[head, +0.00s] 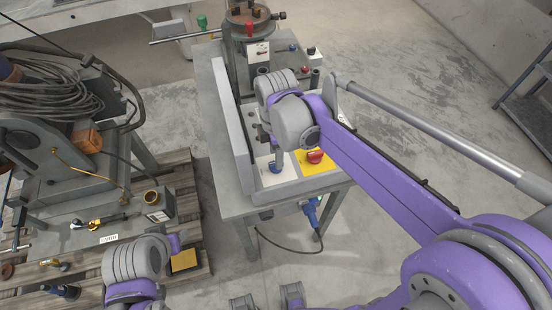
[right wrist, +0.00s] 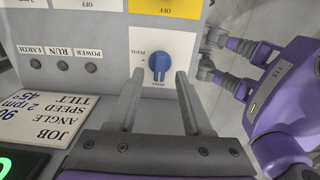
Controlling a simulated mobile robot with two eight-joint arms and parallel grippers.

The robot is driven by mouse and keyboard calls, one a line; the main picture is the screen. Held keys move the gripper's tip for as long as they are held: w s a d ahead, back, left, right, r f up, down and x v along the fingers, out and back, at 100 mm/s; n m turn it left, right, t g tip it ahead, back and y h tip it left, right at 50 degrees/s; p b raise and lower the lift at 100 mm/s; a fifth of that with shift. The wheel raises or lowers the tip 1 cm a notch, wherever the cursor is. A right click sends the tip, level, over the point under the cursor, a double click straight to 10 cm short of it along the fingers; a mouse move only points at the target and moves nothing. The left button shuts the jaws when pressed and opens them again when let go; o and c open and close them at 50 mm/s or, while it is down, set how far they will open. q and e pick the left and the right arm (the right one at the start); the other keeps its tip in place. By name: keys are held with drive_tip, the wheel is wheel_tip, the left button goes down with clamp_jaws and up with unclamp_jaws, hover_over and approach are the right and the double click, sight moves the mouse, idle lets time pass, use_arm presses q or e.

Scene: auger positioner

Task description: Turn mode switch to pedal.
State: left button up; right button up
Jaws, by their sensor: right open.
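The mode switch is a blue knob (right wrist: 160,66) on a white label plate. Small print, partly reading PEDAL, stands around it, upside down in the right wrist view. Its pointer direction is too small to tell for sure. In the head view the blue knob (head: 275,167) sits at the near end of the grey bench panel. My right gripper (right wrist: 160,76) is open, with one finger on each side of the knob and a gap to each. In the head view its fingers are mostly hidden under my wrist. Part of my left arm shows at the lower left, without a clear gripper.
A red switch (head: 314,157) on a yellow plate stands right beside the knob. Several dark buttons and a job label (right wrist: 55,120) are on the panel's other side. A positioner (head: 249,30) stands at the bench's far end. A cable-laden machine (head: 60,130) stands left on a pallet.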

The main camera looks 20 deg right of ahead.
drive_tip(key=shift+f, duration=1.45)
clamp_jaws()
